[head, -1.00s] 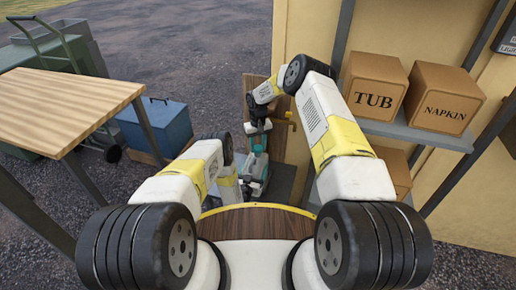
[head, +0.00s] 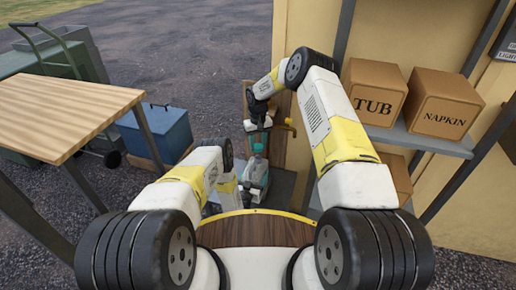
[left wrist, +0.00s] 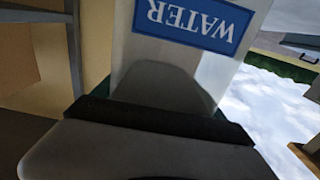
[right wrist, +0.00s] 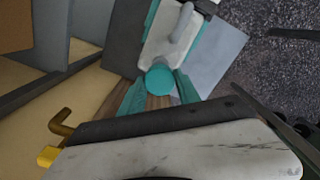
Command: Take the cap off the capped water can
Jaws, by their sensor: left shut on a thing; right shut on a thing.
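The water can (head: 254,176) is pale with teal parts and stands low in front of me. Its blue WATER label shows upside down on the can (left wrist: 135,55) in the left wrist view. My left gripper (head: 236,188) is shut on the can. My right gripper (head: 259,145) is above the can, pointing down. In the right wrist view, its teal fingers are shut on a round teal cap (right wrist: 160,80), with the pale can body (right wrist: 168,40) beyond. I cannot tell whether the cap is clear of the can's neck.
A shelf (head: 432,142) at the right holds boxes marked TUB (head: 375,92) and NAPKIN (head: 445,103). A wooden-topped table (head: 60,105) stands at the left, with a blue cooler (head: 158,133) beyond it. A brass-coloured tap (right wrist: 62,122) is close to the right gripper.

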